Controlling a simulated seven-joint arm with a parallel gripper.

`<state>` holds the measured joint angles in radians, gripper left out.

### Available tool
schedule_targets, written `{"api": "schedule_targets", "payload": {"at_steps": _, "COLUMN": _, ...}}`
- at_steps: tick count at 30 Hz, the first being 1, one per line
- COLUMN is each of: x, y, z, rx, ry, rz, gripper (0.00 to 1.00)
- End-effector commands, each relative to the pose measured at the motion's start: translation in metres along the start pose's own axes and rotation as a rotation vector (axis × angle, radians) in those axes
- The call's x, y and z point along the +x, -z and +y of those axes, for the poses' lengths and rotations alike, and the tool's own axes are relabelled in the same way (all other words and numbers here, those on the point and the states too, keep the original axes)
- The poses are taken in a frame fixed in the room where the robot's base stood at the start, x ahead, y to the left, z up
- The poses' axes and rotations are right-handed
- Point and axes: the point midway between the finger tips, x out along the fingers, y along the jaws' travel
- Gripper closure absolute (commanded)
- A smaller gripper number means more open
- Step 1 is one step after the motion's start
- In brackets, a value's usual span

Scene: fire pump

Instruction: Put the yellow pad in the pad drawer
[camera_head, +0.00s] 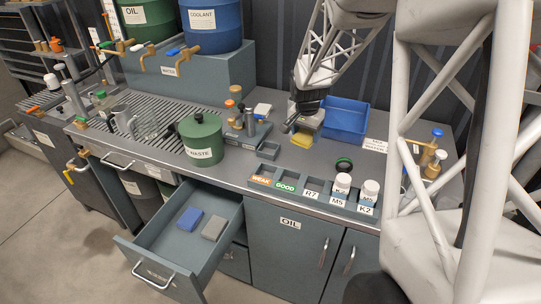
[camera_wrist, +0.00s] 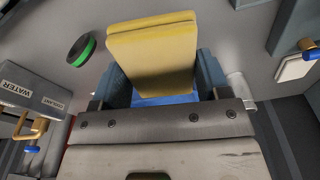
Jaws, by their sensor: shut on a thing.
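The yellow pad (camera_head: 303,139) is at my gripper (camera_head: 300,128), over the bench just left of the blue bin. In the wrist view the yellow pad (camera_wrist: 152,48) stands out between the two blue-grey fingers of my gripper (camera_wrist: 162,82), which are shut on it. Whether the pad touches the bench is hard to tell. The pad drawer (camera_head: 223,232) is pulled open at the lower left, below the bench front. A blue pad (camera_head: 190,218) and a grey pad (camera_head: 214,228) lie in it, with bare floor around them.
A green waste can (camera_head: 201,140) stands on the bench between my gripper and the drawer. A labelled rack (camera_head: 313,195) with several white-capped jars runs along the front edge. The blue bin (camera_head: 346,119) is right of my gripper. Small bottles stand left of it.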

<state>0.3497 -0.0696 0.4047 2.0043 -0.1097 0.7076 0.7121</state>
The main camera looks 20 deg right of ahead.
Motion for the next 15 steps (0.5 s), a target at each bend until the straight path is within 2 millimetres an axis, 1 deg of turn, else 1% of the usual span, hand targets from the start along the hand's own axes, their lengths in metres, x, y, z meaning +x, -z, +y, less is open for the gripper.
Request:
{"api": "schedule_targets", "payload": {"at_steps": 5, "x": -0.002, "y": 0.0, "z": 0.0, "rx": 0.0, "ry": 0.0, "rz": 0.001, "gripper": 0.53}}
{"api": "schedule_targets", "payload": {"at_steps": 8, "x": -0.007, "y": 0.001, "z": 0.0, "rx": 0.0, "ry": 0.001, "rz": 0.002, "gripper": 0.53}}
{"api": "schedule_targets", "payload": {"at_steps": 15, "x": -0.037, "y": 0.005, "z": 0.0, "rx": 0.001, "ry": 0.001, "rz": 0.002, "gripper": 0.53}}
